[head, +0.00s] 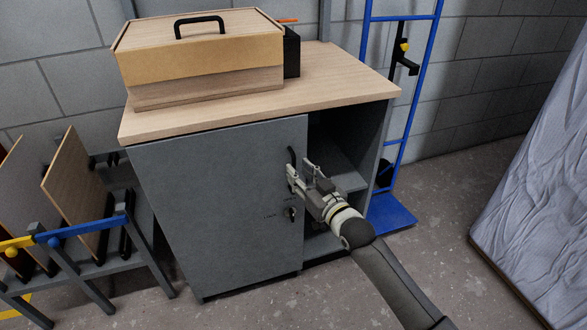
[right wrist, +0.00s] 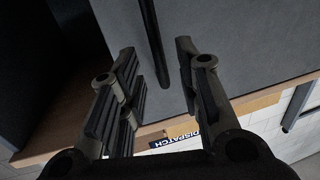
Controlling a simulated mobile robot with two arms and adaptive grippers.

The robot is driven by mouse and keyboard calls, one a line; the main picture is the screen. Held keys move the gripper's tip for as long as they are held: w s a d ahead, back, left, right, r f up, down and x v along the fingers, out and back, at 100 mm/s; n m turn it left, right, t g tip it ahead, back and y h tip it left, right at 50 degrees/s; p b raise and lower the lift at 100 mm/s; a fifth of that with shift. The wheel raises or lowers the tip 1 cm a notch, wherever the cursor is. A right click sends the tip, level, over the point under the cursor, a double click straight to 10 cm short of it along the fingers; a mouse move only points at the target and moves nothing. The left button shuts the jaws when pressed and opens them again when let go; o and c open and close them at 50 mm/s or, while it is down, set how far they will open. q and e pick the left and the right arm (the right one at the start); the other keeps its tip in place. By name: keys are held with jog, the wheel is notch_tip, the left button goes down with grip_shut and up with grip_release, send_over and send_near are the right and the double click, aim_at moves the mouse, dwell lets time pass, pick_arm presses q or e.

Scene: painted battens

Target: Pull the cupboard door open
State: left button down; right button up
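The grey cupboard door (head: 225,205) hangs under a wooden top and looks shut or nearly so. Its black upright handle (head: 291,157) is near the door's right edge. My right gripper (head: 301,176) is in front of that edge, at the lower part of the handle. In the right wrist view my right gripper (right wrist: 156,52) is open, with a finger on each side of the black handle (right wrist: 151,35). Gaps show between handle and fingers. My left gripper is in neither view.
Right of the door, the cupboard has an open bay with a shelf (head: 340,172). A wooden box (head: 205,60) stands on the top. A rack with boards (head: 85,240) is at left, a blue trolley (head: 392,212) at right, and a covered mattress-like slab (head: 540,190) far right.

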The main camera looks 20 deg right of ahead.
aim_at(295, 167)
jog(key=shift+b+x, duration=0.35)
jog(key=shift+x, duration=1.55)
grip_shut()
